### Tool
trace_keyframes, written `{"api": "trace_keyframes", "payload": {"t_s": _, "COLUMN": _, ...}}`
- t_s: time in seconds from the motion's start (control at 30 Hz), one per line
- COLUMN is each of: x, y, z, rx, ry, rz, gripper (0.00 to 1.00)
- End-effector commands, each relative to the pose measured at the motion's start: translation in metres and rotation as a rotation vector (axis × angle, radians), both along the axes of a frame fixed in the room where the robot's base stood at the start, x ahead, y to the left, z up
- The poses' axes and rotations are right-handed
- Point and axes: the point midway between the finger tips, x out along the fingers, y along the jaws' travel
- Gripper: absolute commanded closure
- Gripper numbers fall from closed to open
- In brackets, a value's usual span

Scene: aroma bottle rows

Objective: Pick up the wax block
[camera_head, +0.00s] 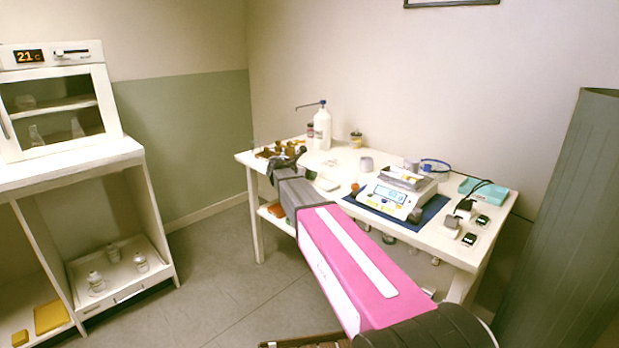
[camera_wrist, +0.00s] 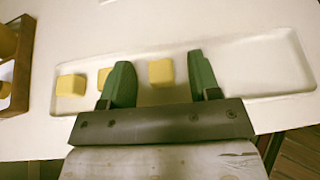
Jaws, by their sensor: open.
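In the wrist view, my gripper (camera_wrist: 160,84) is open, with its two green fingers spread apart. A yellow wax block (camera_wrist: 160,71) shows in the gap between them, and I see no finger touching it. A second yellow block (camera_wrist: 103,78) is partly hidden by the left finger. A third yellow block (camera_wrist: 70,85) sits further left. All three lie in a long, shallow white tray (camera_wrist: 270,60). In the head view, my gripper (camera_head: 284,160) is over the left end of the white table, and the blocks cannot be made out there.
Brown bottles (camera_head: 272,151) stand near my gripper on the table (camera_head: 345,165). A white pump bottle (camera_head: 322,128) is behind. A scale (camera_head: 395,196) on a blue mat (camera_head: 432,208) is to the right. A wooden box edge (camera_wrist: 18,75) is left of the tray, whose right part is empty.

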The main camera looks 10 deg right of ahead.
Motion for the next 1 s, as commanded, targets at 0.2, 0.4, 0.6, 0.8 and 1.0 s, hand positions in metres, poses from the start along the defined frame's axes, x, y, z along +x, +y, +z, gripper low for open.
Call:
{"api": "trace_keyframes", "payload": {"t_s": 0.2, "x": 0.000, "y": -0.001, "z": -0.002, "rx": 0.004, "ry": 0.002, "rz": -0.001, "gripper": 0.44}}
{"api": "trace_keyframes", "payload": {"t_s": 0.4, "x": 0.000, "y": -0.001, "z": -0.003, "rx": 0.005, "ry": 0.003, "rz": -0.002, "gripper": 0.96}}
{"api": "trace_keyframes", "payload": {"t_s": 0.6, "x": 0.000, "y": -0.001, "z": -0.003, "rx": 0.007, "ry": 0.004, "rz": -0.002, "gripper": 0.96}}
{"api": "trace_keyframes", "payload": {"t_s": 0.8, "x": 0.000, "y": -0.001, "z": -0.002, "rx": 0.008, "ry": 0.004, "rz": -0.003, "gripper": 0.96}}
{"api": "trace_keyframes", "payload": {"t_s": 1.0, "x": 0.000, "y": -0.001, "z": 0.012, "rx": 0.006, "ry": 0.001, "rz": -0.002, "gripper": 0.96}}
